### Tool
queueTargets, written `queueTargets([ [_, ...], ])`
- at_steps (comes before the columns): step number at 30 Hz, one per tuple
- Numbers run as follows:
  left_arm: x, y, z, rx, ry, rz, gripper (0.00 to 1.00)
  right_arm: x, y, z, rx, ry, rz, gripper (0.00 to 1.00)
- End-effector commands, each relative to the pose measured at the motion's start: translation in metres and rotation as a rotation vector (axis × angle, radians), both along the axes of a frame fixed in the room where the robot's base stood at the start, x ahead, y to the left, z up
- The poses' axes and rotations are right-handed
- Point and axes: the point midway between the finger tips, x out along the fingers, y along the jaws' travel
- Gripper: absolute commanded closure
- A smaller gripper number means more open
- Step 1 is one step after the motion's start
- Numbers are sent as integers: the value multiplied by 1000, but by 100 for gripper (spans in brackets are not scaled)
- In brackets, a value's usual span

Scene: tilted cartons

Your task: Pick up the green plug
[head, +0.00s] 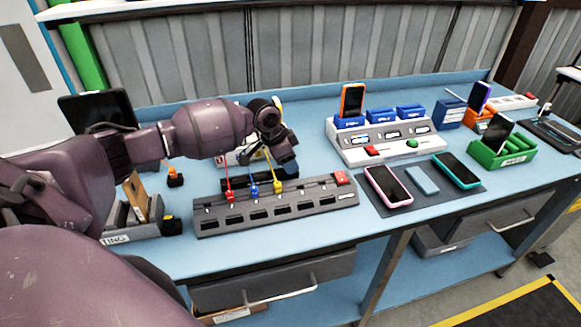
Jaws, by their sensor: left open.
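I cannot make out a green plug in the head view. A grey socket strip (275,211) lies on the blue bench, with a red plug (230,196), a blue plug (254,190) and a yellow plug (278,186) standing in it, their cords rising behind. My left gripper (284,163) is open just above and behind the strip, close to the yellow plug. My wrist and fingers hide part of the bench behind the strip. I cannot see anything held. My right gripper is not in view.
Right of the strip, a dark mat (424,189) carries phones. A white test station (385,142) with an orange phone (352,100) stands behind it. A green rack (502,149) is farther right. A grey sorting tray (140,222) is at left, near my arm.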

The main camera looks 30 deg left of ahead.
Motion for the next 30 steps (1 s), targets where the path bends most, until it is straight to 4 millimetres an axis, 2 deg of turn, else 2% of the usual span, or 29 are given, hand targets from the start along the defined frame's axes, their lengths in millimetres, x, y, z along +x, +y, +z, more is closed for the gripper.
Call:
queueTargets([
  [9,2,-1,-4,1,-2,1,53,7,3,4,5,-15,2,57],
  [18,2,-1,-4,0,-1,0,99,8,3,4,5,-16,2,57],
  [30,2,-1,2,0,-3,0,100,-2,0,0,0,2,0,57],
])
